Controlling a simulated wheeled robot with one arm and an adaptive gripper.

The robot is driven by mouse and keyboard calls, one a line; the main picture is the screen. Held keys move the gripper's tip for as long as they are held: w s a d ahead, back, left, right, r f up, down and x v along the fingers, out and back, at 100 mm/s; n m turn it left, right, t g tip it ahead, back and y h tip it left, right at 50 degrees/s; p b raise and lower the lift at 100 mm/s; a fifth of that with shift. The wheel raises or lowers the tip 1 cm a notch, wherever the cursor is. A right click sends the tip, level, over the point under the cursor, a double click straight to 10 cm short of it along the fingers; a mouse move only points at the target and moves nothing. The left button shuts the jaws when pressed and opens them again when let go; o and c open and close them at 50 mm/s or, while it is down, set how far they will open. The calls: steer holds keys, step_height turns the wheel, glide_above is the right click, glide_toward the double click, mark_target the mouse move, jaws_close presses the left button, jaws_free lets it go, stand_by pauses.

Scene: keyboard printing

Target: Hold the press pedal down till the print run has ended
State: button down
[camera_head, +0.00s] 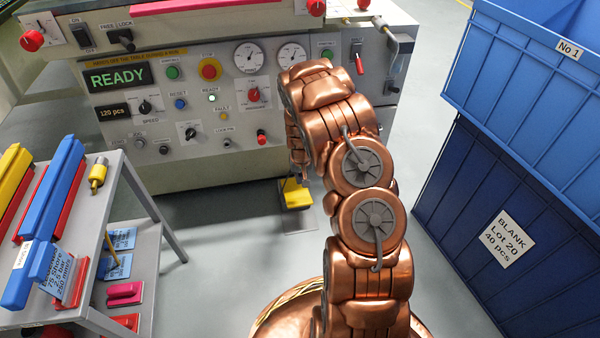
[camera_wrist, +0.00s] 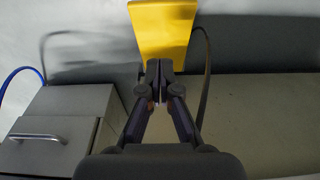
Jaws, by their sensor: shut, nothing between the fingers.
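The yellow press pedal (camera_head: 296,195) sits on the floor in front of the machine, partly hidden by my arm in the head view. In the wrist view, the pedal (camera_wrist: 163,30) is at the top centre, just beyond my fingertips. My gripper (camera_wrist: 159,68) is shut and empty, pointing at the pedal's near edge. I cannot tell whether the fingertips touch it. The machine's display (camera_head: 118,77) reads READY, and a smaller one (camera_head: 113,112) reads 120 pcs. The READY lamp (camera_head: 212,98) is lit.
A grey cart (camera_head: 136,195) with coloured bars stands at the left. Stacked blue crates (camera_head: 450,190) fill the right side. The wrist view shows a grey box with a handle (camera_wrist: 50,130) at the left and a dark cable (camera_wrist: 207,80) beside the pedal.

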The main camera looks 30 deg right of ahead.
mark_target(300, 200)
step_height(300, 200, down, 9)
steer(key=b, duration=0.3)
steer(key=shift+r, duration=0.2)
steer(key=shift+s+a+f, duration=0.15)
steer(key=shift+s+f, duration=0.1)
steer(key=shift+f, duration=0.35)
